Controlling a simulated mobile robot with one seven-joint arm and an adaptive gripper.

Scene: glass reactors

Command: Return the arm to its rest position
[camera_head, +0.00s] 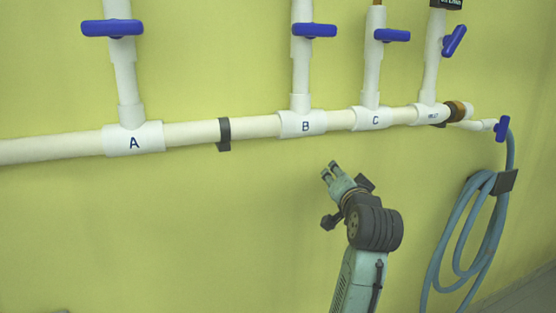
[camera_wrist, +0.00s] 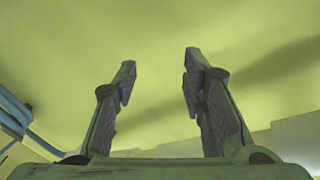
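My arm (camera_head: 362,240) rises from the bottom of the head view, right of centre, and bends at a dark joint. My gripper (camera_head: 329,171) is at its upper end, tilted up and to the left, in front of the yellow wall and below the pipe between the B and C tees. In the wrist view the two fingers of my gripper (camera_wrist: 157,88) stand apart with only yellow wall showing between them. It is open and empty and touches nothing that I can see.
A white horizontal pipe (camera_head: 190,134) runs along the wall, with branches carrying blue valve handles, such as the one above A (camera_head: 112,28). A coiled blue hose (camera_head: 460,235) hangs at the right from a dark holder (camera_head: 505,182). The wall left of my arm is clear.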

